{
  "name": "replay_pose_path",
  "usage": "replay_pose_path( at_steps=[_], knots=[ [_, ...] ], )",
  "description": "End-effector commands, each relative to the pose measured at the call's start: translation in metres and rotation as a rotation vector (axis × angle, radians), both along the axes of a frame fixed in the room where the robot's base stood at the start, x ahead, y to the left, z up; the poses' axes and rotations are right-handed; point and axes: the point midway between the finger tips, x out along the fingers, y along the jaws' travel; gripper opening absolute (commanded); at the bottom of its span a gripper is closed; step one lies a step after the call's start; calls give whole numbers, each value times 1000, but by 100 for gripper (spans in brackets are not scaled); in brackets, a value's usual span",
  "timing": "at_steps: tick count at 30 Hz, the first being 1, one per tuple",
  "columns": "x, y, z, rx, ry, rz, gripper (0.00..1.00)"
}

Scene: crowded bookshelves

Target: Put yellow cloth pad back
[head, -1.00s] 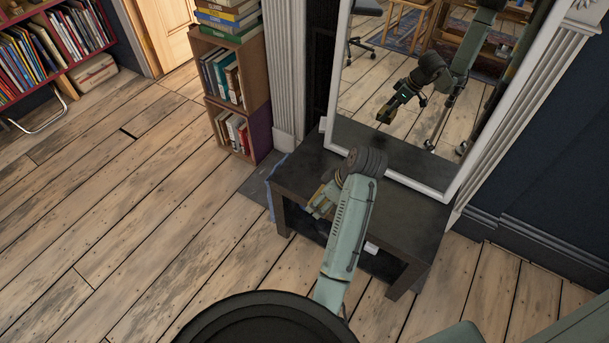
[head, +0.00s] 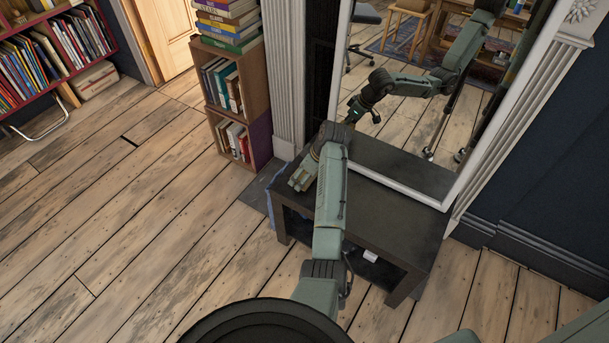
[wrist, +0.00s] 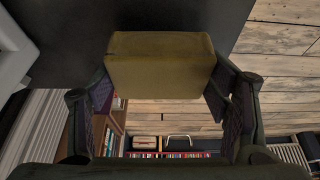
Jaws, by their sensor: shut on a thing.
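The yellow cloth pad (wrist: 160,66) is a mustard block between the two fingers of my gripper (wrist: 159,88) in the wrist view. The fingers are shut on its two sides. In the head view my gripper (head: 302,178) is over the left end of the low dark table (head: 385,199). The pad is hard to make out there, partly hidden by the fingers and arm. The dark tabletop (wrist: 75,45) lies behind the pad in the wrist view. I cannot tell whether the pad touches it.
A white-framed mirror (head: 425,198) stands on the back of the table, close to my arm, and reflects it. A wooden bookcase (head: 247,100) stands left of the table. A white object (head: 370,256) lies on the lower shelf. The wooden floor (head: 130,210) at left is clear.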

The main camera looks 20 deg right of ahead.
Motion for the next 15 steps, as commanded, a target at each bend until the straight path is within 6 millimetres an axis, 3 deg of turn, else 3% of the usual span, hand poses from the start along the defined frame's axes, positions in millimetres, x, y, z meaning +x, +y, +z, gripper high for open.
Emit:
replay_pose_path(
  at_steps=[4, 15],
  knots=[
    [-1, -1, -14, 1, 1, -1, 44],
    [-1, 0, -19, -1, -1, 0, 44]
  ],
)
